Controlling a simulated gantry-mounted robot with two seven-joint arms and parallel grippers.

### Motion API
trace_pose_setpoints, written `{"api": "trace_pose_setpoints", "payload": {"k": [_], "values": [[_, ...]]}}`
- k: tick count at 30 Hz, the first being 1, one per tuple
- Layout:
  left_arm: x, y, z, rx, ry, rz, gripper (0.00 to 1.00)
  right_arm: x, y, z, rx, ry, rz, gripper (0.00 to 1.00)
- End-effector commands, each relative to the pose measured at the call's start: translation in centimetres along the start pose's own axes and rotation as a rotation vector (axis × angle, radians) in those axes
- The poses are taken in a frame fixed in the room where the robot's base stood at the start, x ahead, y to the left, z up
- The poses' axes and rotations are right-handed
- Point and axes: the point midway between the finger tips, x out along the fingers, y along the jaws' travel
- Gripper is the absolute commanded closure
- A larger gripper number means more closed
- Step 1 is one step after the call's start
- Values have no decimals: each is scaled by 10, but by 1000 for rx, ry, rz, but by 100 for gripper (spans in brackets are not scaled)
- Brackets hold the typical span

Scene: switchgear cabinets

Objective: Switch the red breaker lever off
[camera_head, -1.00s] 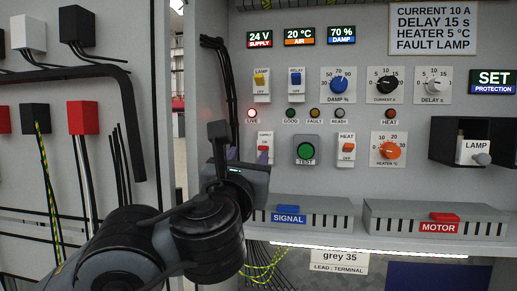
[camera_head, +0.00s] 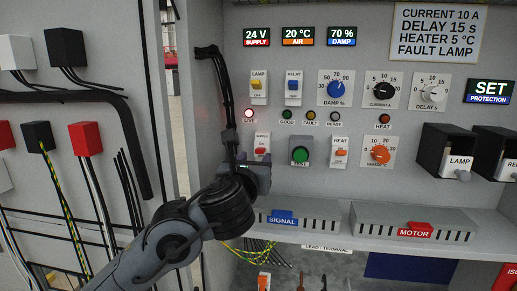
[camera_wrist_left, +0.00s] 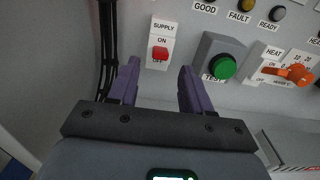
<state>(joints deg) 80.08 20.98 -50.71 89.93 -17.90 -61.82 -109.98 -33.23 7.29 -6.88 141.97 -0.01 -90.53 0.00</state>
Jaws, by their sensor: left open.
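The red breaker lever (camera_head: 260,152) is on the white SUPPLY plate of the cabinet panel. It also shows in the left wrist view (camera_wrist_left: 160,54), with ON readable above it and OFF partly covered at its lower edge. My left gripper (camera_head: 256,166) is just below and in front of the plate in the head view. In the left wrist view its two purple fingers (camera_wrist_left: 160,75) are open and empty. The lever lies between their directions, and I see no finger touching it. My right gripper is not in view.
The green TEST button (camera_head: 300,155) and the orange HEAT switch (camera_head: 340,153) are to the right. The LIVE lamp (camera_head: 249,114) glows red above. A ledge with the SIGNAL box (camera_head: 310,226) is below, and black cables (camera_head: 222,80) run on the left.

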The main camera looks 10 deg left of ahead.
Motion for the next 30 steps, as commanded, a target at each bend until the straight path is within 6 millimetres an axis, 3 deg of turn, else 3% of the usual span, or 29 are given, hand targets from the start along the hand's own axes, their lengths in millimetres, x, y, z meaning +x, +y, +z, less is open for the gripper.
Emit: {"api": "trace_pose_setpoints", "payload": {"k": [9, 23, 30], "values": [[41, -1, 2, 0, 2, 0, 51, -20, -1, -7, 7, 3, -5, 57], [49, 0, 0, 0, 0, 0, 51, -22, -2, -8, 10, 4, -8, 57], [49, 0, 0, 0, 0, 0, 88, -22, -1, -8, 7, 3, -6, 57]]}}
